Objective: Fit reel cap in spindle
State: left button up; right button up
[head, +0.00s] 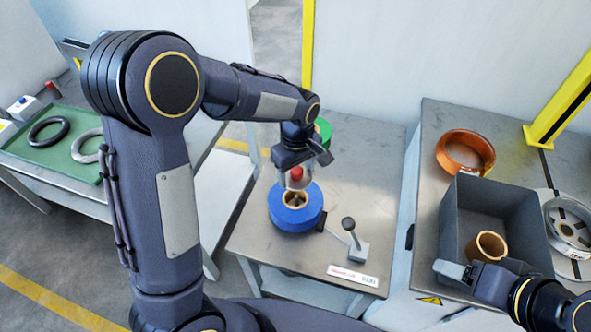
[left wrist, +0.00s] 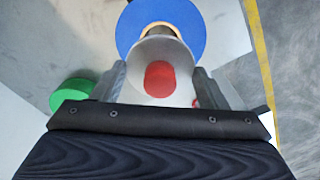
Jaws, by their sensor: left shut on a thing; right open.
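The reel cap, pale with a red knob (head: 296,174), is held in my left gripper (head: 297,180). In the left wrist view the cap (left wrist: 183,60) sits between the two fingers (left wrist: 160,85). Just below it is a blue reel (head: 283,218) with a tan core, lying flat on the middle table; it also shows in the left wrist view (left wrist: 135,25). The cap appears above the core's opening, apart from it. The spindle is only partly visible as a dark shape inside the core. My right gripper (head: 455,270) is open and empty beside the grey bin.
A lever with a black knob (head: 348,224) stands right of the reel. A green round thing (head: 323,130) is behind my left wrist. The grey bin (head: 452,226) holds a tan ring (head: 488,244). An orange ring (head: 464,152) lies behind it. A green tray (head: 62,152) is at left.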

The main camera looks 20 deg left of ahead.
pick_arm(q)
jog(key=b, duration=0.5)
send_over(296, 197)
jog(key=shift+f, duration=2.95)
jog(key=shift+f+b, duration=0.85)
jog(key=shift+f, duration=0.65)
jog(key=o, duration=1.1)
jog(key=shift+d, duration=0.1)
jog(key=shift+o, duration=0.2)
notch_tip(296, 197, up, 8)
jog(key=shift+f, duration=0.2)
jog(key=shift+r, duration=0.15)
